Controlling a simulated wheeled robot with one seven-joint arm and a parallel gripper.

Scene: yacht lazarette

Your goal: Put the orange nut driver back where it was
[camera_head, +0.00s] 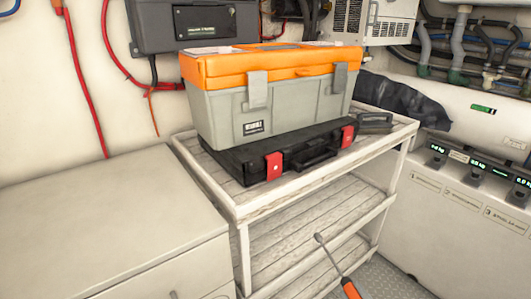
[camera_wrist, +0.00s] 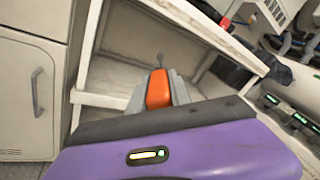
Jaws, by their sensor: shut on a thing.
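The orange nut driver (camera_head: 350,288) shows at the bottom edge of the head view, its thin grey shaft pointing up and left in front of the lower shelves. In the wrist view its orange handle (camera_wrist: 158,92) sits between the grey fingers of my gripper (camera_wrist: 160,98), which is shut on it. The shaft points away from my gripper, toward the shelf unit. The gripper itself is out of the head view. Part of the handle is hidden by the frame edge there.
A white slatted shelf unit (camera_head: 245,262) has bare lower shelves. On its top are a black case (camera_head: 245,160) with red latches and a grey toolbox (camera_head: 222,110) with an orange lid. A white cabinet (camera_head: 110,225) stands left, and a white unit with green displays (camera_head: 460,215) right.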

